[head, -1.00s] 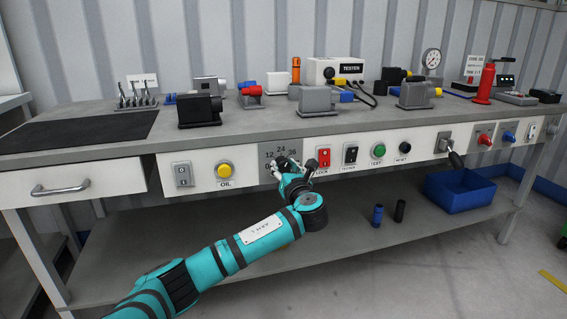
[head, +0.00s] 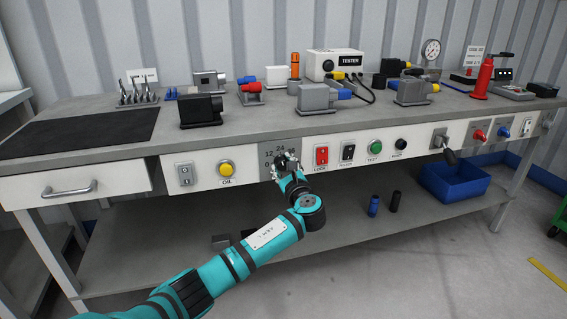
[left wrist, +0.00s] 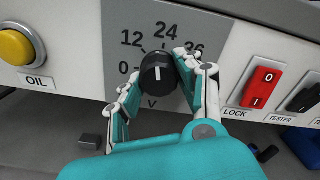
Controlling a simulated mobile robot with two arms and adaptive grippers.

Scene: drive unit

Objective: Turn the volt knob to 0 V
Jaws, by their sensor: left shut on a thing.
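The black volt knob (left wrist: 155,72) sits on a grey dial plate (left wrist: 118,18) marked 0, 12, 24 and 36, with a V below. A white line on the knob's face runs roughly upright in the left wrist view; which mark it indicates is unclear. My left gripper (left wrist: 158,80) is shut on the knob, one finger at its left and one at its right. In the head view, my left gripper (head: 288,163) is at the dial plate (head: 267,170) and hides the knob. My right gripper is in neither view.
The yellow OIL button (left wrist: 18,47) is left of the dial plate. The red LOCK switch (left wrist: 263,87) and black TESTER switch (left wrist: 304,97) are close on its right. The bench top (head: 240,133) overhangs this panel. A blue bin (head: 455,185) stands on the lower shelf.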

